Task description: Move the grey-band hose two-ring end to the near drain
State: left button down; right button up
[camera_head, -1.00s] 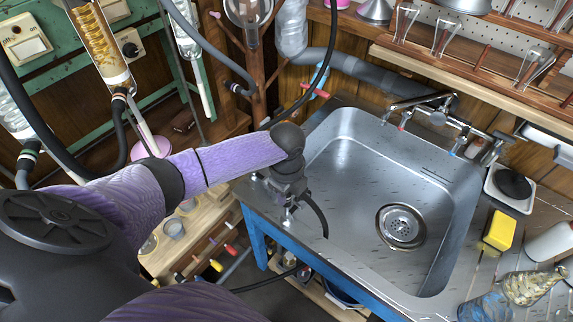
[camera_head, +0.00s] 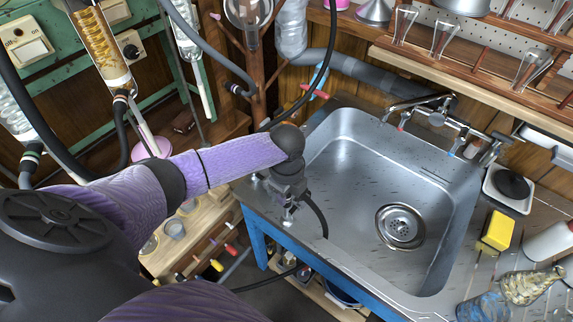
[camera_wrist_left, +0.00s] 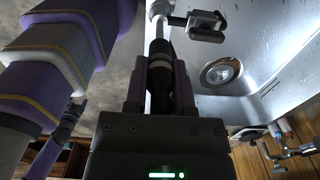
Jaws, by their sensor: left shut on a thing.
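My left gripper (camera_head: 288,206) is at the left rim of the steel sink (camera_head: 350,215), pointing down. In the left wrist view its fingers (camera_wrist_left: 160,88) are shut on a dark hose end (camera_wrist_left: 159,58) with a pale grey band. The number of rings on it cannot be made out. A black hose (camera_head: 319,214) curves from beside the gripper down over the sink's edge. A small metal fitting (camera_head: 288,218) stands on the rim just below the gripper; whether it is the near drain I cannot tell. The round sink drain (camera_head: 401,226) lies to the right, apart from the gripper.
Taps (camera_head: 437,116) stand behind the sink. A yellow sponge (camera_head: 497,231) and glassware (camera_head: 528,286) are on the counter at right. A wooden rack (camera_head: 178,250) stands left of the sink. Dark hoses and glass columns hang at the upper left. The sink basin is clear.

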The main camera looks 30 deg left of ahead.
pick_arm(q)
jog(key=shift+f, duration=0.45)
dwell(0.5)
jog(key=shift+c, duration=1.8)
grip_release()
notch_tip(320, 180, up, 9)
jog(key=p, duration=0.3)
jog(key=shift+f, duration=0.1)
jog(key=shift+r+p, duration=0.3)
jog(key=shift+r, duration=0.3)
